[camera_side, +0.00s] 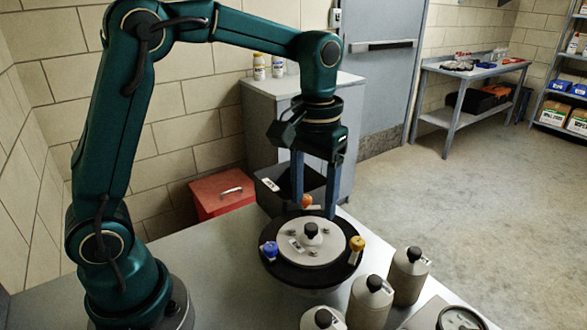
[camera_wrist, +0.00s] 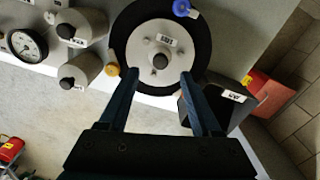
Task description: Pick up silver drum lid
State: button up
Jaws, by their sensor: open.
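The silver drum lid (camera_side: 291,247) is a round light-grey disc with a black knob (camera_side: 311,229) at its centre and a small label. It lies flat inside the dark ring (camera_side: 285,270) of the drum on the bench. In the wrist view the lid (camera_wrist: 142,48) is ahead of the fingertips. My gripper (camera_side: 314,208) points down just above the lid's far side in the side view, its two fingers apart and nothing between them. In the wrist view, my gripper (camera_wrist: 159,76) has its fingers spread below the knob (camera_wrist: 160,61).
A blue knob (camera_side: 270,249) and a yellow knob (camera_side: 357,243) sit at the ring's edge. An orange one (camera_side: 305,201) is by the fingers. Grey canisters (camera_side: 409,278) and a gauge (camera_side: 460,320) stand at front right. A black bin (camera_side: 268,190) is behind the drum.

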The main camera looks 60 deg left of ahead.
aim_at(312, 226)
jog(key=shift+f, duration=2.45)
grip_shut()
